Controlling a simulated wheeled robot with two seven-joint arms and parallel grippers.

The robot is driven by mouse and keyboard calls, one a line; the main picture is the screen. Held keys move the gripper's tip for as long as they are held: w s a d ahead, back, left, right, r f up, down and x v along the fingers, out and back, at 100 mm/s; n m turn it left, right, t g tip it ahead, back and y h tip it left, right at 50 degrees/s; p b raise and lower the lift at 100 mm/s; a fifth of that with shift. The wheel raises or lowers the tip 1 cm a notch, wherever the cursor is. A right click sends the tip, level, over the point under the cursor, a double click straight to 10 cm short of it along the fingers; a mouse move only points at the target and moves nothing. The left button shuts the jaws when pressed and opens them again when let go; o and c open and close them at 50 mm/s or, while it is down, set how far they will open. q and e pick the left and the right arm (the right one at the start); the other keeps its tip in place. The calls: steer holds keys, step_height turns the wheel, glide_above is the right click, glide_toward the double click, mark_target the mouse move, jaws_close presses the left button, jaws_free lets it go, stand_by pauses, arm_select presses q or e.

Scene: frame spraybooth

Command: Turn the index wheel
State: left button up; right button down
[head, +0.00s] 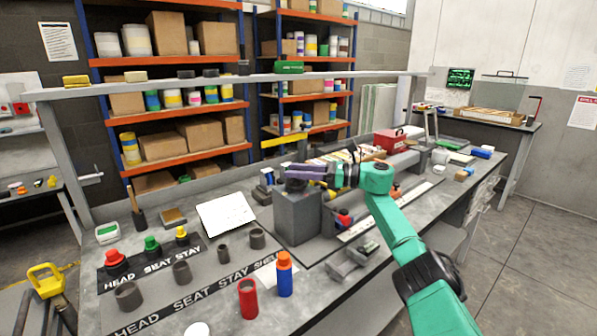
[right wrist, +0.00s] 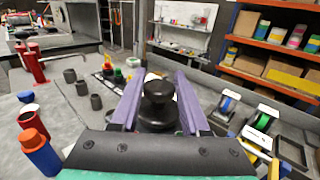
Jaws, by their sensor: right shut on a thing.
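The index wheel appears to be the black stepped knob (right wrist: 158,103) in the right wrist view. It sits on top of a grey block (head: 297,217) on the workbench in the head view, where the fingers largely hide it. My right gripper (head: 295,173) reaches in from the right over the block. Its two purple fingers lie on either side of the black knob in the right wrist view, shut on it. My left gripper is in neither view.
A red box (head: 390,140) stands behind, and a grey rail spans above.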

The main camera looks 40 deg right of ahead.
steer(key=shift+a+f, duration=0.15)
steer(key=shift+f, duration=0.2)
steer(key=c, duration=0.5)
jaws_free()
steer(key=shift+o, duration=0.6)
steer(key=shift+w, duration=0.2)
steer(key=shift+s+r, duration=0.1)
steer(key=b+v, duration=0.3)
steer(key=v, duration=1.1)
steer(key=shift+b, duration=0.4)
steer(key=shift+s, duration=0.1)
